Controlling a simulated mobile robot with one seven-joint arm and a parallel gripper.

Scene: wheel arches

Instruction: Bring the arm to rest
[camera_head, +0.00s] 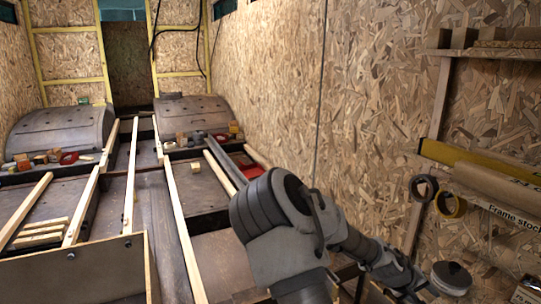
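My grey jointed arm (285,225) rises from the bottom edge, right of the middle. It bends at a thick joint and runs down to the lower right, in front of the board wall. No gripper fingers can be made out, so I cannot see whether my gripper is open or holds anything.
The chipboard wall (385,110) stands close on the right. It carries a shelf (490,52), tape rolls (451,205) and long rolls (500,188). Wooden battens (133,175) lie along the floor. Two dark wheel arches (60,130) with small items stand farther back.

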